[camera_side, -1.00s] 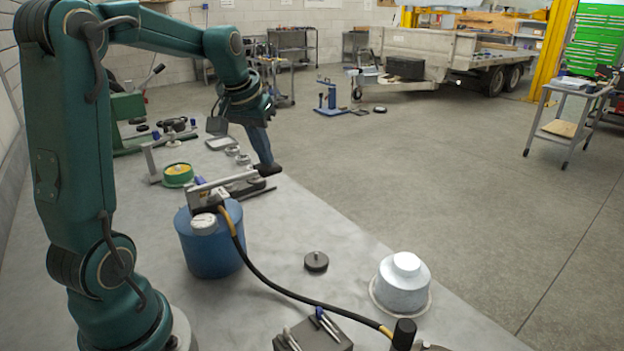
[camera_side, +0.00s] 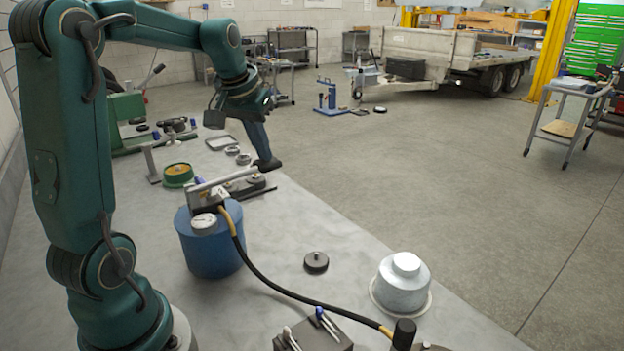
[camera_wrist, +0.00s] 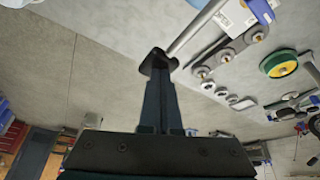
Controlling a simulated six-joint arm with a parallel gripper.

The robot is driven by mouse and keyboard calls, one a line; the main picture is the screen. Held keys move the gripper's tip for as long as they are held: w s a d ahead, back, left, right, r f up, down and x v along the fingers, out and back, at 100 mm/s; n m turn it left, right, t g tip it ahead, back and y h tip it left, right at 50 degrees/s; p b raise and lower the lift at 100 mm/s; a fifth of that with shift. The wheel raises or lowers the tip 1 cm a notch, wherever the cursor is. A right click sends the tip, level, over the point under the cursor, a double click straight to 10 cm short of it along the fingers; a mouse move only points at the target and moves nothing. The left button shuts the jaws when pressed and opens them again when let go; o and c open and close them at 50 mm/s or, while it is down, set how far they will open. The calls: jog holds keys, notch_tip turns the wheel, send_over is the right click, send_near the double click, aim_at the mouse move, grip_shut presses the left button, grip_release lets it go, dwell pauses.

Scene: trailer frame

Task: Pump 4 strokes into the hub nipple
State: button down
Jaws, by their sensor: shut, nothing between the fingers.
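The blue grease pump (camera_side: 210,248) stands on the bench with a round gauge (camera_side: 204,222) on its top. Its silver lever (camera_side: 225,180) slopes slightly up to the right and ends in a dark grip; the lever also shows in the wrist view (camera_wrist: 197,28). My gripper (camera_side: 262,155) points down at the grip, fingers shut with nothing between them. In the wrist view the fingertips (camera_wrist: 158,68) meet or overlap the dark grip; firm contact is unclear. A black hose (camera_side: 290,292) runs to the dark fitting (camera_side: 404,333) at the bottom edge. The hub nipple is not discernible.
A silver domed hub-like part (camera_side: 404,285) and a small dark disc (camera_side: 316,262) are on the bench. A grey block with tools (camera_side: 313,335) is at the front. A green-and-orange round part (camera_side: 179,174) lies behind the pump. The bench's middle is mostly clear.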

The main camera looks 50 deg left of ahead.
notch_tip(320, 180, up, 9)
jog(key=shift+s, duration=0.35)
dwell(0.5)
jog(key=shift+d, duration=0.1)
dwell(0.3)
jog(key=s+d+m+t+h, duration=0.15)
jog(key=s+d+m, duration=0.3)
jog(key=d, duration=0.95)
jog(key=s+d+f+m, duration=0.1)
jog(key=s+d+f, duration=0.3)
jog(key=s+f, duration=0.4)
notch_tip(320, 180, down, 3)
jog(key=shift+d+f+h, duration=0.1)
jog(key=shift+d+h, duration=0.2)
jog(key=shift+h, duration=0.05)
jog(key=shift+m, duration=0.25)
